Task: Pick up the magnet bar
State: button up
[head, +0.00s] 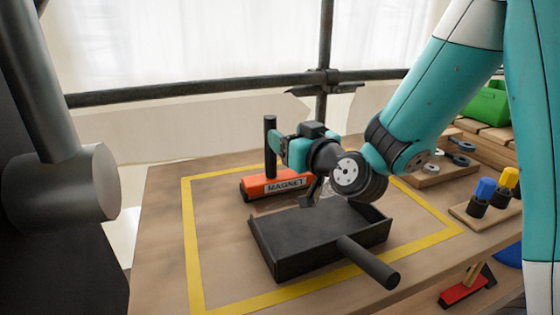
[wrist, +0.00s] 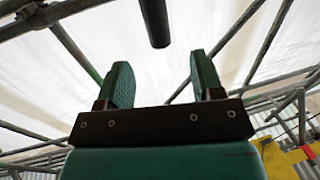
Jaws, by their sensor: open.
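The magnet bar (head: 278,184) is an orange block labelled MAGNET with an upright black post handle (head: 270,135), standing on the wooden board at the back of the yellow outline. My gripper (head: 280,149) is beside the handle at mid height, pointing left in the head view. In the wrist view, my two teal fingers (wrist: 160,68) are spread apart with nothing between them. A dark cylinder, which looks like the handle (wrist: 155,22), shows beyond the fingertips, roughly centred between them. My wrist hides part of the bar's right end in the head view.
A black open pan (head: 285,268) with a round handle lies in front of the bar, under my wrist. Wooden trays with washers (head: 440,172) and blue and yellow tools (head: 485,190) stand at right. Scaffold pipes (head: 220,88) run behind. The board's left part is clear.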

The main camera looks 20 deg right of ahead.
aim_at(266, 123)
jog(key=p+x, duration=0.3)
jog(key=shift+w+r, duration=0.3)
jog(key=shift+w, duration=0.15)
jog(key=shift+w+a+f+p, duration=0.1)
jog(key=shift+w+f+p, duration=0.1)
jog(key=shift+w+p, duration=0.25)
jog(key=p+x, duration=0.4)
jog(key=p, duration=0.1)
jog(key=shift+r, duration=0.1)
jog(key=shift+w+a+f+p, duration=0.15)
jog(key=shift+w+f+p, duration=0.15)
jog(key=shift+w+p, duration=0.35)
jog(key=shift+c, duration=0.4)
jog(key=shift+w, duration=0.1)
grip_shut()
